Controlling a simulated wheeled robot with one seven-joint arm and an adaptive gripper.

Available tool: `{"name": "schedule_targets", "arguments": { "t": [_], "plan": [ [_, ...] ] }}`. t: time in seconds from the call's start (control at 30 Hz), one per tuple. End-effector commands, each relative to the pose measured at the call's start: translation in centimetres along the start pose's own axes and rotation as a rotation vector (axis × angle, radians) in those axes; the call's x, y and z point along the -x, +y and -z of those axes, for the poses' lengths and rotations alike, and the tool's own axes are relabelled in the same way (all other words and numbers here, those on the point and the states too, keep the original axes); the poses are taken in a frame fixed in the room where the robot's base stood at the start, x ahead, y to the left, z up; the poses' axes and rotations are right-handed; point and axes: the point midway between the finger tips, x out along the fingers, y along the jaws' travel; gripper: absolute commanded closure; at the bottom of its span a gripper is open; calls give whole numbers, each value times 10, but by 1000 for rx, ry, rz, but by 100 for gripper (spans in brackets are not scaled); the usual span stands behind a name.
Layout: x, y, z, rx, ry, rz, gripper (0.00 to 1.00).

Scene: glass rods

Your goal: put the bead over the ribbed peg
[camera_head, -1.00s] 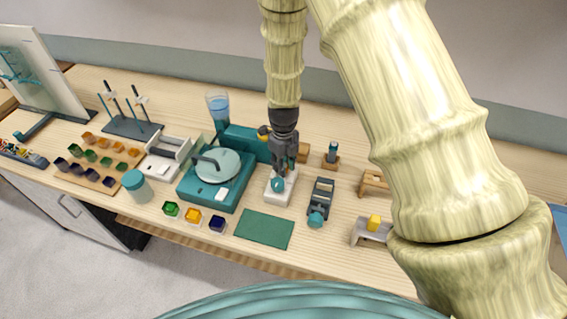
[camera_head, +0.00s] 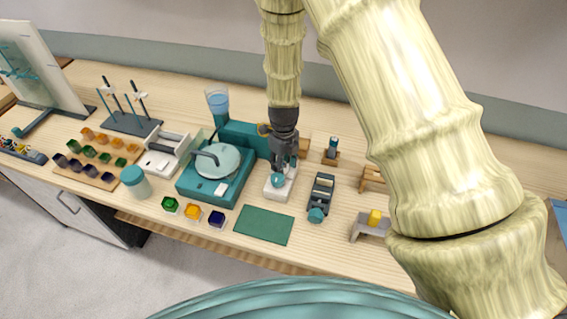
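My gripper (camera_head: 281,166) points down over a small white block (camera_head: 279,190) in the middle of the bench. A teal round piece (camera_head: 278,180) shows at the block's front, just below the fingertips. I cannot tell whether it is the bead, or whether the fingers touch it. The fingers are too small and dark to show whether they are open or shut. A short dark upright peg (camera_head: 333,146) stands on a wooden base (camera_head: 331,159) right of my gripper. It may be the ribbed peg, but ribs cannot be made out.
A teal machine with a pale round plate (camera_head: 217,162) stands left of my gripper. A dark holder with a teal knob (camera_head: 317,215) is at right. A green mat (camera_head: 264,225) lies in front. Several colored glass cubes (camera_head: 193,211) sit left of the mat.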

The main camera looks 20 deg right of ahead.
Motion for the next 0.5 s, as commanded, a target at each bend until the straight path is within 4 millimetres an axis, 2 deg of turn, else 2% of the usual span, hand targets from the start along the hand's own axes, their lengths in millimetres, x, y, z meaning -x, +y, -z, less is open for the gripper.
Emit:
{"name": "schedule_targets", "arguments": {
  "t": [0.5],
  "plan": [
    [-1,4,2,1,6,-7,49]
  ]
}}
